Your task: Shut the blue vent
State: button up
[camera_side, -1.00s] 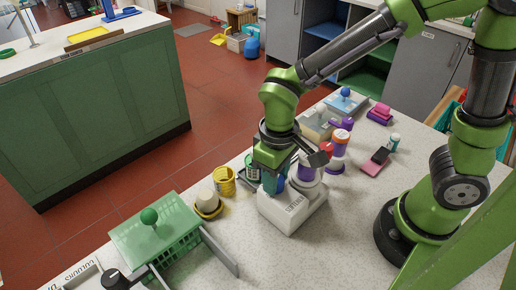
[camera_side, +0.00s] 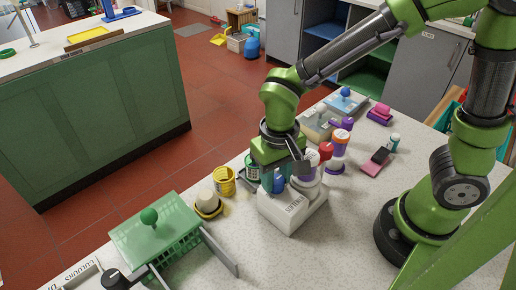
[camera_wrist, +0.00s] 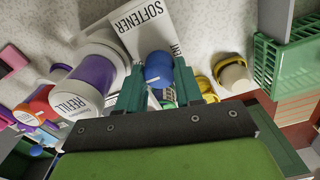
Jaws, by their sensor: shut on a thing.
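The blue vent (camera_side: 278,183) is a small round cap at the white softener container (camera_side: 290,212). It also shows in the wrist view (camera_wrist: 158,69), next to the container's SOFTENER label (camera_wrist: 143,22). My gripper (camera_side: 272,180) points down over the container's left end. In the wrist view its two teal fingers (camera_wrist: 159,78) stand on either side of the blue vent and are shut on it. The vent's base is partly hidden, so I cannot tell how far it is turned.
A white and purple refill bottle (camera_wrist: 92,80) stands close beside my gripper. Yellow cups (camera_side: 223,181) and a green basket (camera_side: 160,235) with a green knob stand to the left. A red-capped bottle and a pink block (camera_side: 375,162) are to the right. The front worktop is clear.

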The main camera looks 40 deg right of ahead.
aim_at(275, 178)
jog(key=o, duration=1)
jog(key=shift+o, duration=0.2)
notch_tip(275, 178, up, 17)
jog(key=s+d+f+t+y, duration=0.1)
jog(key=s+d+t, duration=0.1)
jog(key=d, duration=0.4)
jog(key=s+d+f+m+t+y, duration=0.1)
jog(key=d+t, duration=0.4)
jog(key=d, duration=0.1)
jog(key=shift+s+d, duration=0.3)
jog(key=shift+s, duration=0.1)
